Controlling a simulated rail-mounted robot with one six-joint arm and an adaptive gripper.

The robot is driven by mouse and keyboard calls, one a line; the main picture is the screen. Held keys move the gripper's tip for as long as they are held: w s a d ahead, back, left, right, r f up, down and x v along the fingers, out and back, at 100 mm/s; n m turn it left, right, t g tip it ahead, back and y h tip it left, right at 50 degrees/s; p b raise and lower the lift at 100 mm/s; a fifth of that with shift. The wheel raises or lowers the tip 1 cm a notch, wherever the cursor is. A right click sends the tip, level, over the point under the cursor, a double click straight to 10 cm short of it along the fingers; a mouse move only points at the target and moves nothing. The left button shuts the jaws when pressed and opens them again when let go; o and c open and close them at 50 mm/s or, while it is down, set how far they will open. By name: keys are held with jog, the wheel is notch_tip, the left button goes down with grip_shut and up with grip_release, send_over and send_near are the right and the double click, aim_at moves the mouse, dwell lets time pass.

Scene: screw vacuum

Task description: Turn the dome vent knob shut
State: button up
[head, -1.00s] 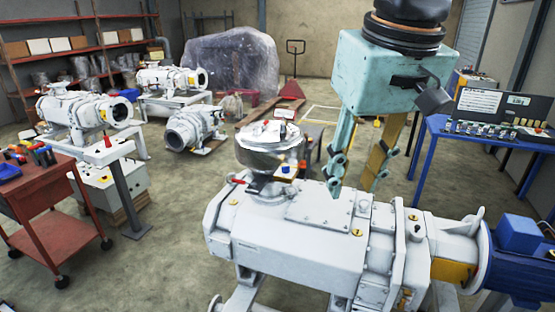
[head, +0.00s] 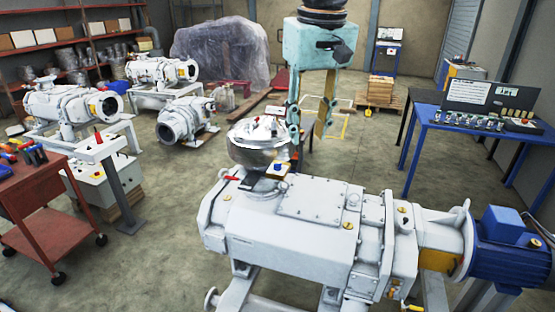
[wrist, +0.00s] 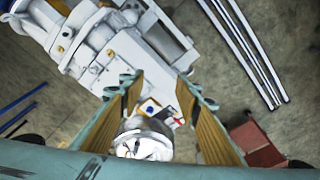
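A shiny metal dome (head: 258,140) stands on the left end of the large white pump (head: 305,225); it also shows low in the wrist view (wrist: 143,147). A small blue knob (head: 281,164) on a yellow-and-white block sits beside the dome's front right; it also shows in the wrist view (wrist: 150,108). Which part is the vent knob I cannot tell for certain. My gripper (head: 309,134) points down behind and right of the dome. Its fingers are wide apart and empty. In the wrist view the dome and blue knob appear between the fingers, with no visible contact.
A red-handled lever (head: 231,178) sticks out left of the dome's base. A blue table (head: 455,135) with a case stands at right. A red tool cart (head: 35,195) and a grey post (head: 120,175) stand at left. The floor behind the pump is partly clear.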

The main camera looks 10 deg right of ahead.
jog(key=w+a+f+g+p, duration=0.1)
jog(key=w+f+p, duration=0.2)
jog(key=w, duration=1.2)
jog(key=n+p, duration=0.1)
jog(key=p, duration=0.2)
send_over(278, 166)
notch_tip(278, 166, down, 7)
jog(key=shift+w+f+g, duration=0.3)
jog(key=shift+f+g, duration=0.05)
jog(key=shift+g, duration=0.05)
jog(key=shift+f, duration=0.15)
jog(key=shift+f+p, duration=0.5)
jog(key=shift+f, duration=6.2)
jog(key=c, duration=0.9)
